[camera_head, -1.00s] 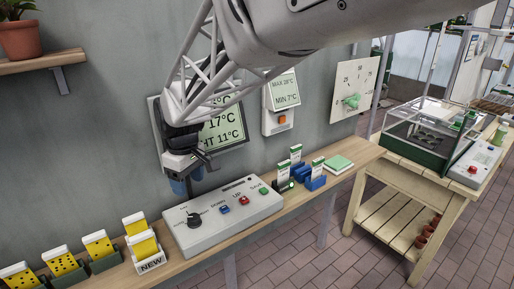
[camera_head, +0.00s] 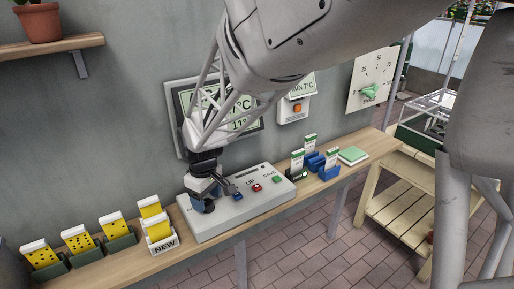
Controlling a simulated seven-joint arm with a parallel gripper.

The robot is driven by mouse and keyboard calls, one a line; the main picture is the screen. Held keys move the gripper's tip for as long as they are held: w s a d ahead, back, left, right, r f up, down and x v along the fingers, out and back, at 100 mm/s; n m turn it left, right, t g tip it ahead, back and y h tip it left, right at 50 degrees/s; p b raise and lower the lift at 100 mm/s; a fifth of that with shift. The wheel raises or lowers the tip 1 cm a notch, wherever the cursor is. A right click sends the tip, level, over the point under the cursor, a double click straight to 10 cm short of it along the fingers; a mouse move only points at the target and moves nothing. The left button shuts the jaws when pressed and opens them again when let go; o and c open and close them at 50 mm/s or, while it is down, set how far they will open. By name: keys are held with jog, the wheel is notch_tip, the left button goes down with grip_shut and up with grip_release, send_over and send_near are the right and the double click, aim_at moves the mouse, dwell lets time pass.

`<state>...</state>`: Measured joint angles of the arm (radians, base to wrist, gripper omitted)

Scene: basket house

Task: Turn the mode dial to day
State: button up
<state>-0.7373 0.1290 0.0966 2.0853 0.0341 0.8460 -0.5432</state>
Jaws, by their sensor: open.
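The white control box (camera_head: 222,222) sits on the wooden wall shelf. The mode dial is at the box's left end and is mostly hidden by my gripper; its pointer and labels cannot be read. My gripper (camera_head: 213,198) is open and points down, low over that left end, its fingers around or just above the dial; I cannot tell whether they touch it. To the right on the box are a blue button (camera_head: 238,196), a red UP button (camera_head: 256,188) and a green button (camera_head: 277,179).
Yellow cards in holders (camera_head: 77,241) and a NEW holder (camera_head: 163,246) stand left of the box. Seed packets in blue holders (camera_head: 314,161) and a green pad (camera_head: 352,155) lie to the right. A wall display (camera_head: 186,98) is behind my arm, and a wooden bench (camera_head: 402,198) stands right.

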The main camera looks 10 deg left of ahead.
jog(key=shift+f, duration=0.65)
jog(key=c, duration=0.9)
jog(key=shift+m, duration=0.5)
jog(key=m, duration=1)
jog(key=shift+s+m, duration=0.1)
jog(key=shift+m, duration=0.3)
